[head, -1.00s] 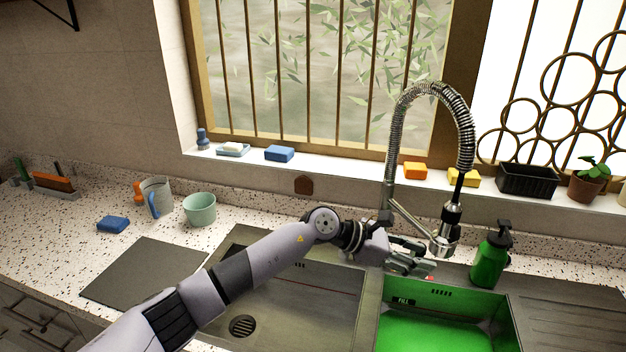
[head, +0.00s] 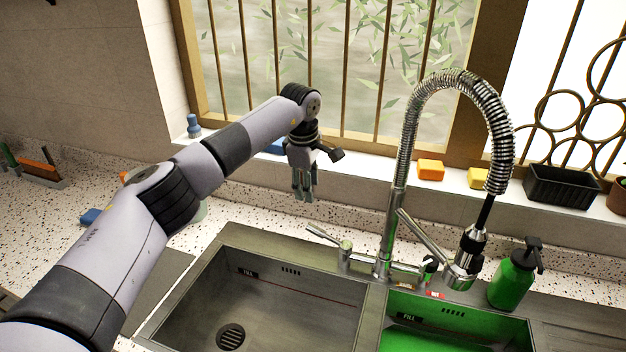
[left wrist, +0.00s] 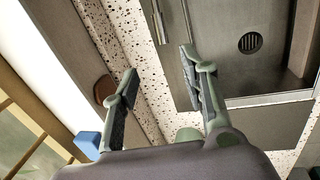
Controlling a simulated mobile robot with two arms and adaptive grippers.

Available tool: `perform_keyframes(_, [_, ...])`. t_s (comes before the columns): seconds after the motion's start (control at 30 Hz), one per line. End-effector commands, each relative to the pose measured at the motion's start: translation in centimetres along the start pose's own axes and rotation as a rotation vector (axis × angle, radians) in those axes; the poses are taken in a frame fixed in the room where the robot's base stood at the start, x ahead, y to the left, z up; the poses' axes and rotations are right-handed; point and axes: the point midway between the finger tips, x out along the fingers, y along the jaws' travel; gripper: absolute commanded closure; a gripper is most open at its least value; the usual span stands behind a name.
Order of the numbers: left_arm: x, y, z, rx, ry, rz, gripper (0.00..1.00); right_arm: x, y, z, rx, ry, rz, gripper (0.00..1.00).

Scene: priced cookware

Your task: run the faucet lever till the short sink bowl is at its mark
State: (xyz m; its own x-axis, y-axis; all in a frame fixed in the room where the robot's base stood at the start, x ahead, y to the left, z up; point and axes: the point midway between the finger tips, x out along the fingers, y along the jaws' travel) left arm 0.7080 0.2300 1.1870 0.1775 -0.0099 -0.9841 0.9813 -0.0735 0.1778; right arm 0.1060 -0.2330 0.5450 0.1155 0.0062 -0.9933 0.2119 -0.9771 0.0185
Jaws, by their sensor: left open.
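The chrome faucet (head: 398,190) stands behind the divider of a two-bowl sink. A slim lever (head: 322,234) sticks out left from its base, tilted up. The left bowl (head: 215,285) is grey and looks empty, with a FILL label and a red line on its wall. The right bowl (head: 480,322) is green inside, with a FILL label (head: 410,318); its lower part is cut off by the frame. I see no stream at the spout (head: 460,280). My left gripper (head: 304,196) is open and empty, pointing down above the counter behind the left bowl, apart from the lever. It also shows in the left wrist view (left wrist: 158,60).
A green soap bottle (head: 512,280) stands right of the faucet. The sill holds an orange sponge (head: 431,170), a yellow sponge (head: 479,178) and a black planter (head: 560,188). My left arm covers part of the counter's left side. A drain (left wrist: 250,42) shows in the left wrist view.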

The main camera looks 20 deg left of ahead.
Motion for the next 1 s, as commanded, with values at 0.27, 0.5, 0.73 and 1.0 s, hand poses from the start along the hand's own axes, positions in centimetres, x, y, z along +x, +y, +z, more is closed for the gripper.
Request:
perform_keyframes(0.27, [4.4, -0.1, 0.1, -0.001, -0.002, 0.000, 0.60, 2.5, -0.5, 4.4, -0.001, -0.059, -0.005, 1.00])
perform_keyframes(0.5, [8.1, -0.1, 0.2, -0.001, -0.004, 0.000, 0.60, 5.0, -0.1, 2.6, -0.002, -0.031, 0.000, 1.00])
perform_keyframes(0.73, [11.6, -0.1, 0.2, -0.001, -0.003, 0.000, 0.60, 7.4, 0.0, 1.4, -0.002, -0.005, 0.002, 1.00])
perform_keyframes(1.0, [15.2, -0.1, 0.3, -0.001, -0.004, 0.001, 0.60, 10.1, -0.3, 3.3, -0.002, -0.029, -0.001, 1.00])
